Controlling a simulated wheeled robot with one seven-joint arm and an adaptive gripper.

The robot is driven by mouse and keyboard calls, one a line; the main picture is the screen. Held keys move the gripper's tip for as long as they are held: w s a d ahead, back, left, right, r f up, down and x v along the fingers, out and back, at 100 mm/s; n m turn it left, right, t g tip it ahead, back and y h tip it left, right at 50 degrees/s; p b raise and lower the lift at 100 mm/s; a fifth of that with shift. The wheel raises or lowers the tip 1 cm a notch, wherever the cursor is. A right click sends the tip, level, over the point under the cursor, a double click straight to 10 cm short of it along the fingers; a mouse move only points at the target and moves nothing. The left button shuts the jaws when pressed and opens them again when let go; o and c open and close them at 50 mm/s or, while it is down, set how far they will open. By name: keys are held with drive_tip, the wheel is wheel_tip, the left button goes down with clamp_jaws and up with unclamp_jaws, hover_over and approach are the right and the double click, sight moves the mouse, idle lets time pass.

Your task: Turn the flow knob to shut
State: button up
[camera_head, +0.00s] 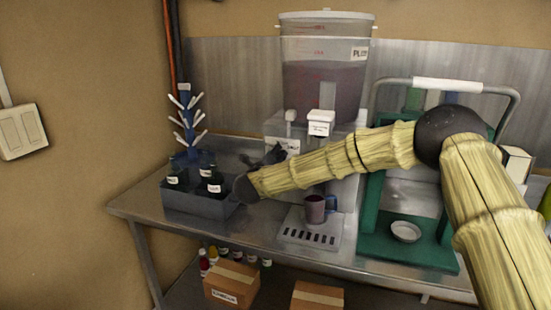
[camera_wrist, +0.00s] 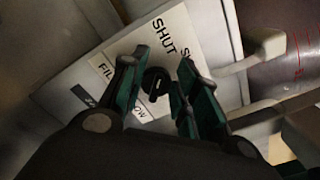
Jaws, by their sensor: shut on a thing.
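The flow knob (camera_wrist: 155,82) is a small dark knob on a white plate (camera_wrist: 90,62) in the wrist view. The plate reads "SHUT" at the top and "FILL" at the left, with another label partly hidden below the knob. My gripper (camera_wrist: 162,72) has its dark green fingers on either side of the knob and is shut on it. Which label the knob points to is hard to tell. In the head view my gripper (camera_head: 270,156) is at the front left of the dispenser (camera_head: 325,75), beside the plate (camera_head: 283,146), and hides the knob.
A purple mug (camera_head: 315,210) stands on the slotted drip tray (camera_head: 298,236). A green frame (camera_head: 373,235) with a small white bowl (camera_head: 405,231) is at right. Cardboard boxes (camera_head: 232,281) sit below.

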idle(0.3)
drive_tip(key=o, duration=1)
drive_tip(key=shift+c, duration=0.2)
drive_tip(key=v, duration=1.2)
drive_tip(key=shift+a, duration=0.1)
